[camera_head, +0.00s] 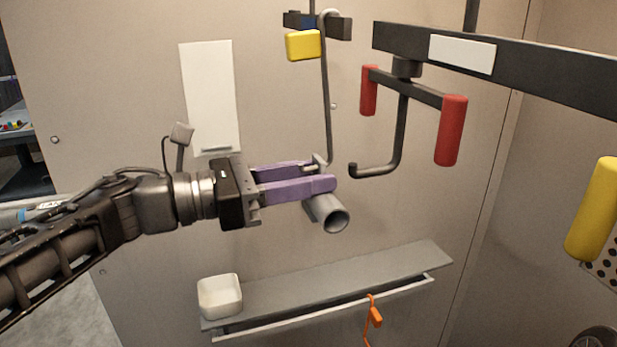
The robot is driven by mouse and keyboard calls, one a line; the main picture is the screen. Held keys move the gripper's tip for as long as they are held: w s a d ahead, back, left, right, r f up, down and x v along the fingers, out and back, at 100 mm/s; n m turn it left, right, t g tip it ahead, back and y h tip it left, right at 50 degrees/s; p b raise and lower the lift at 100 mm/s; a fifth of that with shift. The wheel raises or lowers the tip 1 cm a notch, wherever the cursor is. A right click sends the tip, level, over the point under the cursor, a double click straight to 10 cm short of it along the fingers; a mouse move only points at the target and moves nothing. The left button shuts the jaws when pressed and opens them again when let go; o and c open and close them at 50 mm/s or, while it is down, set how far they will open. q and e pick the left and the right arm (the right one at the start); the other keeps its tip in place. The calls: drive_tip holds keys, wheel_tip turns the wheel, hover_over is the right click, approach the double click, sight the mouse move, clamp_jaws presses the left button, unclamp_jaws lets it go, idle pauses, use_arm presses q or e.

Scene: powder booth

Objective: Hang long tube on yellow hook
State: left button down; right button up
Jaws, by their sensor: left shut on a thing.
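My left gripper (325,175), with purple fingers, reaches in from the left and is shut on a grey tube (328,213). The tube's open round end points down and toward me; its other end is hidden behind the fingers. A thin grey rod (327,95) with a bent top runs from a dark bar (335,27) down to just behind the fingertips. I cannot tell whether it joins the tube. A yellow block (303,45) sits beside the rod's upper part. A dark hook (378,170) with two red grips (452,130) hangs to the right, apart from the tube.
A dark overhead beam (560,75) crosses the upper right. A yellow cylinder (594,210) hangs at the right edge. Below, a grey shelf (340,280) holds a white bin (220,297); an orange hook (375,317) hangs from its rail. A white panel (210,95) is on the wall.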

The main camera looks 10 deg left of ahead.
idle(0.4)
use_arm(q)
drive_tip(key=c, duration=0.9)
unclamp_jaws()
drive_tip(key=b+v, duration=0.2)
drive_tip(key=v, duration=0.6)
drive_tip(key=shift+f, duration=0.1)
